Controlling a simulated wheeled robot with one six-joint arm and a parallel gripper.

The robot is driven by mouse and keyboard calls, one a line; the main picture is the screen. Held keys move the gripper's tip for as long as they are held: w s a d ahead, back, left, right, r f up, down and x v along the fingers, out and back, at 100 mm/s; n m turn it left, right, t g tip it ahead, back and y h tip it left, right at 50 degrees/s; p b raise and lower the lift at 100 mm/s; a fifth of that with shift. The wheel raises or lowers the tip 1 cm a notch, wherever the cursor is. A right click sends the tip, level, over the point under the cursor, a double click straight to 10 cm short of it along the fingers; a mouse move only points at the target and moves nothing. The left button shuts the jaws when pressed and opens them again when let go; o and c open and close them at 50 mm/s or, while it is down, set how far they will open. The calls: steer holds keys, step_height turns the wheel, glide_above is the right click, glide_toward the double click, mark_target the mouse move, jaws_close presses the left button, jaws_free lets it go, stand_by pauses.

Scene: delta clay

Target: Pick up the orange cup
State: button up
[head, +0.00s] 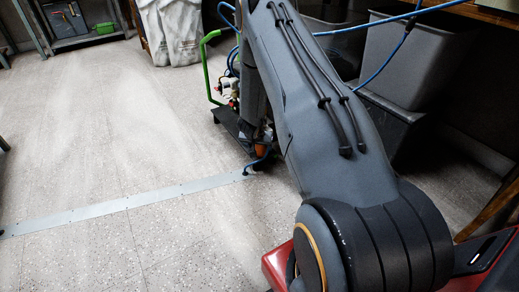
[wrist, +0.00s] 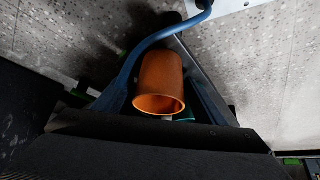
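The orange cup (wrist: 160,78) is in the middle of the wrist view, with its open rim facing the lower edge of the picture. A small orange patch (head: 260,153), which looks like the same cup, shows beside my arm in the head view, mostly hidden. Wide dark parts that look like my gripper (wrist: 160,142) fill the bottom of the wrist view, close below the cup's rim. I cannot make out separate fingertips or a grip on the cup. My arm hides the gripper in the head view.
A dark cart (head: 229,128) with a green handle (head: 206,70) and blue hoses stands beside my arm. A blue hose (wrist: 150,42) curves close past the cup. Grey bins (head: 408,62) stand at the right. The floor at left is clear, crossed by a metal strip (head: 125,204).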

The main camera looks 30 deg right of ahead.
steer(key=c, duration=0.8)
steer(key=shift+r+p, duration=0.2)
steer(key=shift+p, duration=0.45)
